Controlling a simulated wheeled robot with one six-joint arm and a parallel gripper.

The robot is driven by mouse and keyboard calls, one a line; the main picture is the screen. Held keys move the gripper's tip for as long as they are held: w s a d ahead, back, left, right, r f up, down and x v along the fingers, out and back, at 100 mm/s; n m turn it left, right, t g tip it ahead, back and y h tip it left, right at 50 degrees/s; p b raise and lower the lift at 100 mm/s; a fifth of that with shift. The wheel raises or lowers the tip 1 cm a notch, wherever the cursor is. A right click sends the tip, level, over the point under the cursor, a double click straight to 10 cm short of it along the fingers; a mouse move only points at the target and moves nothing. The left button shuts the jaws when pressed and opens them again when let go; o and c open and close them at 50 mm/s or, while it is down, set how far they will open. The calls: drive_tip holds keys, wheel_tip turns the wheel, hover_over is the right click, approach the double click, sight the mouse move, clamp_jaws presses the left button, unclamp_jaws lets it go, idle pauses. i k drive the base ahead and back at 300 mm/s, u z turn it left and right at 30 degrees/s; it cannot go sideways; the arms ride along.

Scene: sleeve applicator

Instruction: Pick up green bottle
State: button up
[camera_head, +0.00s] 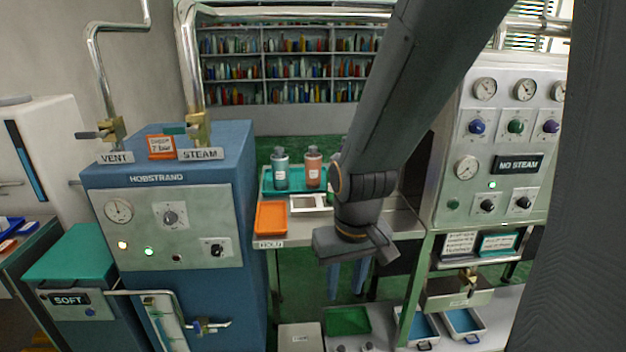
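Two bottles with dark caps stand upright in a green tray (268,189) on the bench left of my arm. The right bottle (313,170) is salmon-red. My gripper (347,290) hangs in front of the bench, to the right of and nearer than both bottles. Its two bluish fingers point down with a gap between them, and nothing shows between them. It is apart from the bottles.
An orange tray (271,219) and a small white-framed item (308,203) lie in front of the bottles. A blue boiler cabinet (174,285) stands left, a gauge panel (500,150) right. Lower down are a green tray (347,320) and blue trays (464,322).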

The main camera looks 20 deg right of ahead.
sight(330, 197)
drive_tip(key=z, duration=0.25)
drive_tip(key=i, duration=0.85)
drive_tip(key=z, duration=0.5)
